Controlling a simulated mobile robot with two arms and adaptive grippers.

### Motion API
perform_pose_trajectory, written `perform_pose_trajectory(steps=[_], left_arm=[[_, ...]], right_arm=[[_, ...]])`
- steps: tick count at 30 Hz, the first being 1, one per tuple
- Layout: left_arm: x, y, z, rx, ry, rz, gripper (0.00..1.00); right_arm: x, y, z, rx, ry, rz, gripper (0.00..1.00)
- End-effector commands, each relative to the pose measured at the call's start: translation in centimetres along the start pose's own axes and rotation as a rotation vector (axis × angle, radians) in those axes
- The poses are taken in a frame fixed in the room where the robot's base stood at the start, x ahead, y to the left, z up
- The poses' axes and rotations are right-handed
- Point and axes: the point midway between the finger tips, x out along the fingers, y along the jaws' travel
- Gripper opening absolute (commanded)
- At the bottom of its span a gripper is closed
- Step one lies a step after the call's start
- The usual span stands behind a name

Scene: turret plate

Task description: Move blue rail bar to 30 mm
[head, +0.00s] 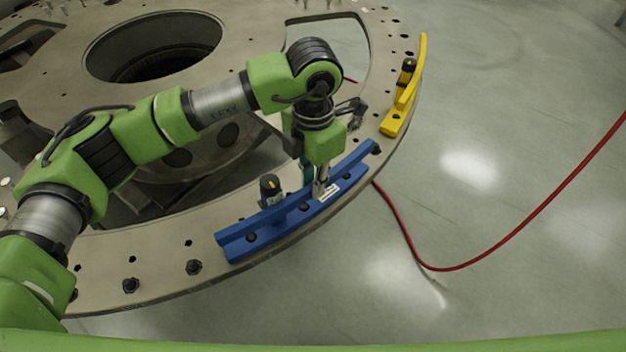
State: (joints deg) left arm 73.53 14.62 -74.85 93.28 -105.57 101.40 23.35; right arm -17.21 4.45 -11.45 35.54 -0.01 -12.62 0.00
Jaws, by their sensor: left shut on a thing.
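The blue rail bar (270,231) lies along the near right rim of the round turret plate (110,262). A black knob with a yellow mark (269,188) stands beside it on its inner side. My left gripper (320,188) points down at the right half of the blue bar and is shut on it. The fingertips are small and partly hidden by the bar and the gripper body. A small white label shows on the bar beside the fingers. My right gripper does not show.
A yellow rail bar (404,106) with its own black knob (407,70) sits farther along the right rim. Bolts and holes dot the plate, which has large openings. A red cable (470,266) runs over the grey floor, otherwise clear at the right.

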Motion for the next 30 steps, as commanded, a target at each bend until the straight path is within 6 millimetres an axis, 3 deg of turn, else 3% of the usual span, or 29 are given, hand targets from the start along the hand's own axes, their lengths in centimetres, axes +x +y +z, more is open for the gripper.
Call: perform_pose_trajectory(steps=[30], left_arm=[[-1.17, -0.02, 0.16, 0.001, -0.006, 0.0, 0.0]], right_arm=[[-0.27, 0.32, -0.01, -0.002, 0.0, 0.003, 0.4]])
